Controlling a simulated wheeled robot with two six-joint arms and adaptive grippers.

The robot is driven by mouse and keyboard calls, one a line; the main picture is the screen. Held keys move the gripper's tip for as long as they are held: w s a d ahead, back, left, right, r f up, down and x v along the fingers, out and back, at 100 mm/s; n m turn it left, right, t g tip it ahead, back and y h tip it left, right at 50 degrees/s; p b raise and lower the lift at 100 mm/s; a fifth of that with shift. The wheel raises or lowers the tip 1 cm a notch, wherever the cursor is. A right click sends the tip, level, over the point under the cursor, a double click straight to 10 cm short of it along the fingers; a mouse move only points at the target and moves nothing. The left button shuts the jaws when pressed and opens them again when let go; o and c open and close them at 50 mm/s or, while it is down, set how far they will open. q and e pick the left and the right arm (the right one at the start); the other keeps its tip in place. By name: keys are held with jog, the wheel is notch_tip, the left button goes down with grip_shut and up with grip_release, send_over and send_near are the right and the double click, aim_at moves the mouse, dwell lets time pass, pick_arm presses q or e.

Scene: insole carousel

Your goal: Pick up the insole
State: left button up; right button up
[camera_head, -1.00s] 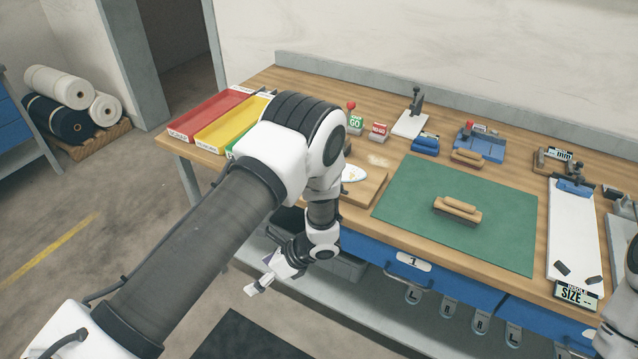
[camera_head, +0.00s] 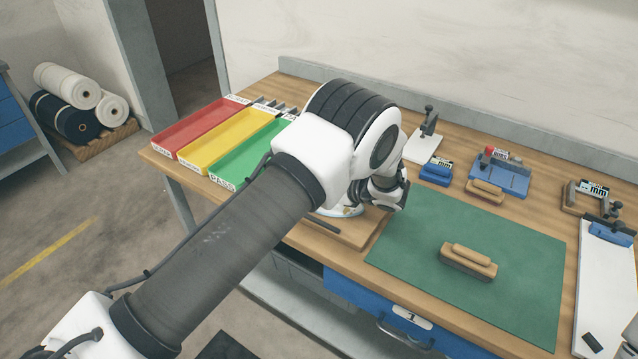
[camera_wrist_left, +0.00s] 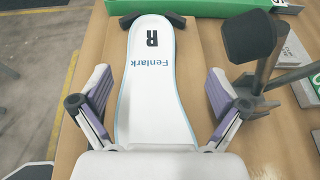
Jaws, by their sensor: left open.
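The insole (camera_wrist_left: 150,75) is white with a pale blue edge and carries a black R and the word Fenlark. In the left wrist view it lies lengthwise on a wooden block (camera_wrist_left: 190,47), its near end hidden behind my gripper body. My left gripper (camera_wrist_left: 157,105) is open, with one finger on each side of the insole. I cannot tell its height above the insole. In the head view only a small part of the insole (camera_head: 343,211) shows below my left arm, and the fingertips are hidden.
A black-headed post (camera_wrist_left: 250,38) stands close to the right finger. Red (camera_head: 199,128), yellow (camera_head: 228,140) and green (camera_head: 240,163) trays lie at the left of the bench. A green mat (camera_head: 480,225) with a wooden-handled brush (camera_head: 468,260) lies to the right.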

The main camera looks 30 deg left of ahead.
pick_arm(q)
jog(key=a+p, duration=0.1)
jog(key=a, duration=0.1)
jog(key=s+a+p, duration=0.1)
jog(key=a, duration=0.1)
jog(key=shift+s+f, duration=0.1)
jog(key=shift+f, duration=0.05)
jog(key=shift+w+a+f, duration=0.3)
jog(key=shift+a+f, duration=0.25)
jog(key=shift+a, duration=0.1)
jog(key=shift+w+a+f, duration=0.25)
jog(key=shift+a+f, duration=0.25)
jog(key=shift+a, duration=0.1)
jog(key=shift+s+d+r, duration=0.1)
jog(key=shift+s+r, duration=0.1)
jog(key=shift+c, duration=1)
jog(key=c, duration=1)
pick_arm(e)
jog(key=r, duration=0.2)
jog(key=shift+s+r, duration=0.4)
